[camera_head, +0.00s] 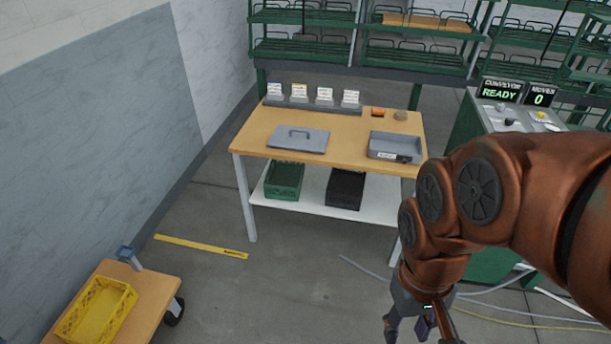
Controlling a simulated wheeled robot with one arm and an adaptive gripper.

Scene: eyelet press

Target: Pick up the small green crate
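The small green crate (284,183) stands on the white lower shelf (325,208) of the wooden-topped table, on the left side. Its top is open and its upper back part is partly shaded by the tabletop. My gripper (406,330) is at the bottom edge of the view, to the right of the crate and well apart from it. Its fingers point down and look spread, with nothing seen between them. The lowest part of the gripper is near the picture's edge.
A black crate (346,188) stands right of the green one. The tabletop (345,136) overhangs both; a grey lidded tray (298,139) and grey bin (395,147) rest on it. A yellow crate (97,310) sits on a cart. Cables (365,268) cross the floor. Floor before the shelf is mostly clear.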

